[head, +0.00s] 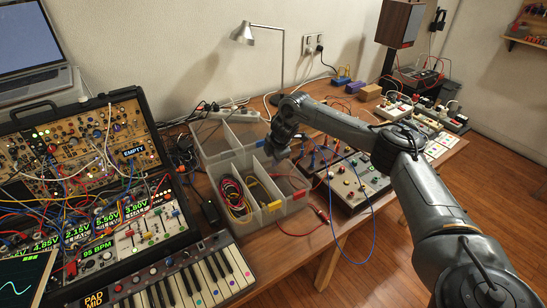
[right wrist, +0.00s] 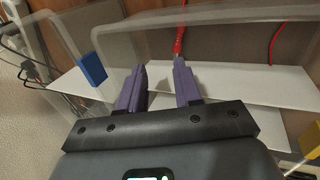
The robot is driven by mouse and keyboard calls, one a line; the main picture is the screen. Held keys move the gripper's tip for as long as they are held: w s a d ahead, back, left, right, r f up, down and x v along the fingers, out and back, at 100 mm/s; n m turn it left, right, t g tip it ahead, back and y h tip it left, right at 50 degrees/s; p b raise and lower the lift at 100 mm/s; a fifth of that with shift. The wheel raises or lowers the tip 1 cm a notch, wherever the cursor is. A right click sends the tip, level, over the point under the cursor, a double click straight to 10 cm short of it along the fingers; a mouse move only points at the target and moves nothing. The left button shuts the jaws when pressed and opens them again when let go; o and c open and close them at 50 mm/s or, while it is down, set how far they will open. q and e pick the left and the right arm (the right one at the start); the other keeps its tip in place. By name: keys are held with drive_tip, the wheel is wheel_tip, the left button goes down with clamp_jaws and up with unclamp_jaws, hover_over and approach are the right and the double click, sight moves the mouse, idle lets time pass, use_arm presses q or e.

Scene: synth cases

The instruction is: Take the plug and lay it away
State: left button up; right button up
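A red plug on a red cable (right wrist: 179,42) shows in the right wrist view, just beyond the tip of my right-hand finger. Whether they touch I cannot tell. My right gripper (right wrist: 160,75) has two purple fingers standing apart, with nothing seen between them. In the head view my right gripper (head: 277,152) points down over the grey compartment tray (head: 222,166); its fingers are hard to make out there. I cannot pick out the plug in the head view. My left gripper is not in view.
Coiled yellow and red cables (head: 234,198) lie in a front compartment. Blue (right wrist: 91,68) and yellow (right wrist: 309,140) tabs sit on the tray walls. A keyboard (head: 170,285) and modular synth case (head: 80,150) stand left. A knob panel (head: 352,181) is close right.

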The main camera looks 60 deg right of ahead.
drive_tip(key=shift+o, duration=0.6)
drive_tip(key=p+v, duration=0.3)
drive_tip(key=v, duration=0.7)
drive_tip(key=shift+s+r, duration=0.2)
drive_tip(key=shift+r, duration=0.15)
